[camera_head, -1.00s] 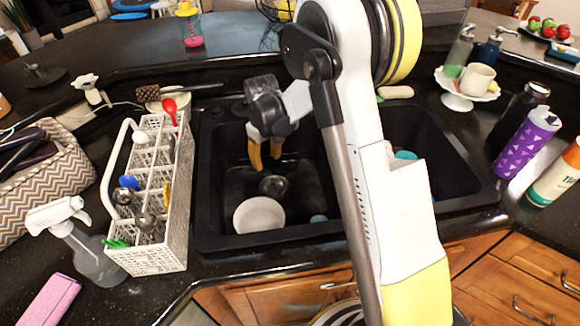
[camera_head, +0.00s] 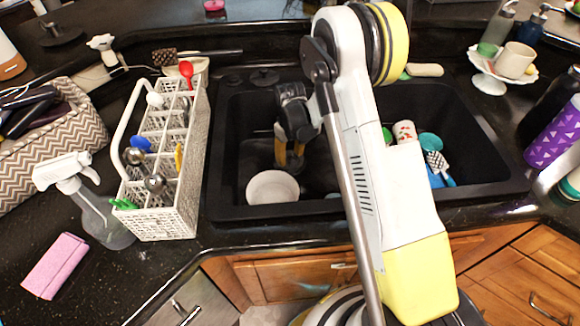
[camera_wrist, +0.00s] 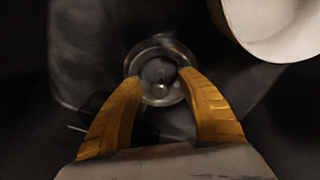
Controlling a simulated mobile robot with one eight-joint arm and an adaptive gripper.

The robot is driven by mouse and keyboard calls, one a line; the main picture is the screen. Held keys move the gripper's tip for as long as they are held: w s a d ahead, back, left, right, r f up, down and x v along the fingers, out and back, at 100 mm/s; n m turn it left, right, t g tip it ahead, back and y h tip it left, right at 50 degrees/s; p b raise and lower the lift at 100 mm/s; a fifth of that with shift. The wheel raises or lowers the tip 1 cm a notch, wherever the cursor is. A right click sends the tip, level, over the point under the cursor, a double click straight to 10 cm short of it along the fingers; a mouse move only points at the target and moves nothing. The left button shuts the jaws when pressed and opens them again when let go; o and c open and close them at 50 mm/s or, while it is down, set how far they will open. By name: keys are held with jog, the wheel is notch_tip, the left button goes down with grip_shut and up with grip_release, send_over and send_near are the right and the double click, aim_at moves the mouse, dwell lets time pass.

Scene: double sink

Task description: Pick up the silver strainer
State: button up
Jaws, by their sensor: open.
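The silver strainer (camera_wrist: 160,68) is a round metal piece with a rim and a small centre knob, on the dark floor of the left sink basin. In the wrist view it lies between and just beyond the fingertips of my gripper (camera_wrist: 160,80); I cannot tell whether they touch it. My gripper's yellow fingers are open, one to each side of it. In the head view my gripper (camera_head: 289,160) reaches down into the left basin, and I cannot make out the strainer there.
A white bowl (camera_head: 272,188) sits in the left basin close to my gripper; it also shows in the wrist view (camera_wrist: 284,22). A white utensil rack (camera_head: 165,221) stands left of the sink. The right basin holds a cup (camera_head: 405,131) and utensils.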

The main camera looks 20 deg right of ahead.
jog(key=shift+f, duration=0.5)
jog(key=shift+r, duration=0.1)
grip_shut()
jog(key=shift+r, duration=0.1)
